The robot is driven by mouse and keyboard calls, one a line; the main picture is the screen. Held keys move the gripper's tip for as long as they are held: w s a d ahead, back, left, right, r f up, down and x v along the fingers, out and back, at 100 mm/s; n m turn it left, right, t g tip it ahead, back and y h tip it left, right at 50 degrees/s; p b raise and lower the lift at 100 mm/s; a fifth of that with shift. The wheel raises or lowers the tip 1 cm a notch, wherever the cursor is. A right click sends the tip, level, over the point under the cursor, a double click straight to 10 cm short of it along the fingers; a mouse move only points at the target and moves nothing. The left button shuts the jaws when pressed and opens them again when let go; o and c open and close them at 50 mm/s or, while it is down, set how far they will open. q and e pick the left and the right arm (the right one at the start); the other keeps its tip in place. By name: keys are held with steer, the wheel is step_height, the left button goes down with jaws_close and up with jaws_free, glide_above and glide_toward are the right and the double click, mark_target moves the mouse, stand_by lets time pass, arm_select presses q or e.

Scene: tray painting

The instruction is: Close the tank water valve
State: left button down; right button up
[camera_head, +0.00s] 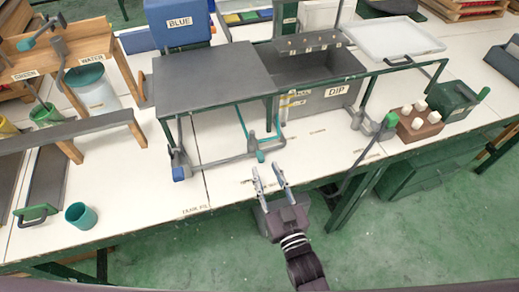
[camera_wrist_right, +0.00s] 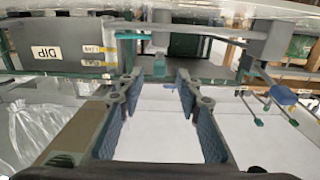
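A grey pipe (camera_head: 222,160) runs along the front of the dip tank stand, with valve fittings on it. A teal-ended valve handle (camera_head: 261,156) sits on its right part, just beyond my right gripper's fingertips. It also shows in the right wrist view (camera_wrist_right: 159,68), ahead between the fingers. A blue-ended fitting (camera_head: 180,173) is at the pipe's left end. I cannot read which one is the tank water valve, or its setting. My right gripper (camera_head: 267,170) is open and empty, apart from the teal handle; both fingers (camera_wrist_right: 157,86) show. My left gripper is out of view.
The grey dip tank (camera_head: 325,98) stands behind the pipe. A wooden rack (camera_head: 85,130) with buckets and a teal cup (camera_head: 81,215) are on the left. A brown block with white pegs (camera_head: 420,128) is on the right. The white bench front is mostly clear.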

mark_target(262, 161)
steer(key=shift+p+x, duration=0.3)
steer(key=shift+x, duration=2.85)
jaws_close()
